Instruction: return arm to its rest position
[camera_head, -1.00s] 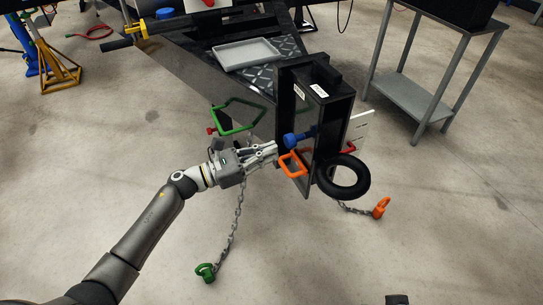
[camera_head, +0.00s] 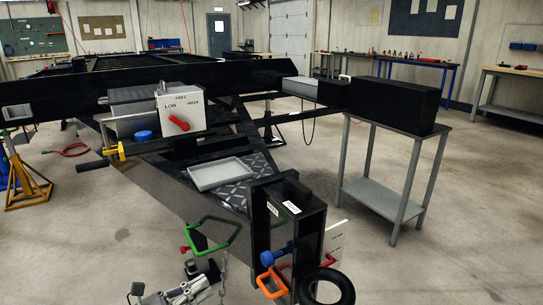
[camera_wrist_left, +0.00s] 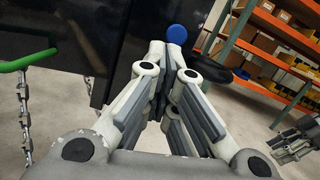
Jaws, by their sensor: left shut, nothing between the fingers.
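My left gripper (camera_head: 205,286) is at the bottom of the head view, left of the trailer's front end. In the left wrist view the fingers of the left gripper (camera_wrist_left: 166,52) come together with nothing between them. A round blue knob (camera_wrist_left: 177,34) shows just past the fingertips; in the head view the blue knob (camera_head: 268,258) is on the black post (camera_head: 290,212), to the right of the gripper. What looks like my right gripper (camera_wrist_left: 296,142) is at the right edge of the wrist view, too small to tell its state.
The green handle (camera_head: 222,236), orange handle (camera_head: 270,283) and black ring (camera_head: 328,288) are close by. A grey tray (camera_head: 221,174) lies on the trailer. A grey stand (camera_head: 375,194) bears a black box (camera_head: 398,101). Open floor lies at the right.

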